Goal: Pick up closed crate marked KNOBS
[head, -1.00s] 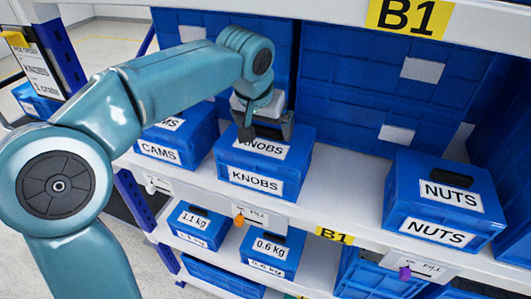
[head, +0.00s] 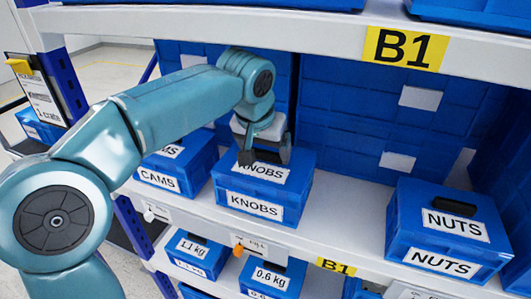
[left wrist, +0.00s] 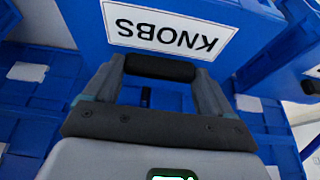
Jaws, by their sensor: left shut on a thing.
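The blue closed crate marked KNOBS (head: 262,188) sits on the middle shelf, with one label on its lid and one on its front. My left gripper (head: 263,158) is over its lid from above. In the left wrist view the KNOBS lid label (left wrist: 170,27) is upside down, and the black lid handle (left wrist: 160,68) lies between the fingertips of my left gripper (left wrist: 155,75). The fingers are shut on this handle. The crate's underside is hidden, so I cannot tell whether it is clear of the shelf. My right gripper is not in view.
A CAMS crate (head: 172,178) stands close on the left. A NUTS crate (head: 447,228) stands on the right, with bare shelf (head: 345,210) between. The upper shelf with the B1 sign (head: 405,48) overhangs. Weight-marked crates (head: 272,275) are below.

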